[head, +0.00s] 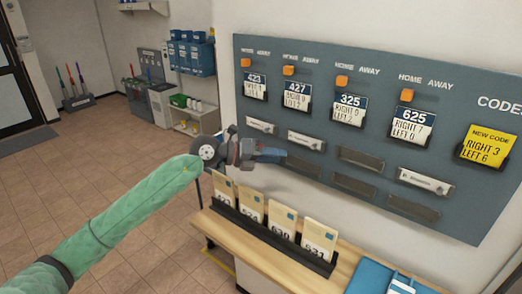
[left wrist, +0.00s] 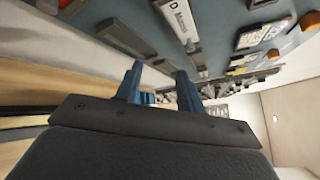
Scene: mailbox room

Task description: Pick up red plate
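No red plate can be made out in the head view. In the left wrist view a small red patch (left wrist: 66,4) shows at the top left edge, cut off and too small to identify. My left gripper (head: 283,156) is in front of the lower left part of the grey wall panel (head: 455,110). In the left wrist view its two blue fingers (left wrist: 160,72) stand apart with nothing seen between them. White name plates sit in panel slots, one of them at the right (head: 425,182); other slots (head: 360,158) are empty. My right gripper is not in view.
A wooden counter (head: 262,256) below the panel carries a dark rack (head: 285,247) with several tan envelopes (head: 318,240). A blue folder (head: 372,277) lies at the counter's right. A yellow code card (head: 485,146) is on the panel.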

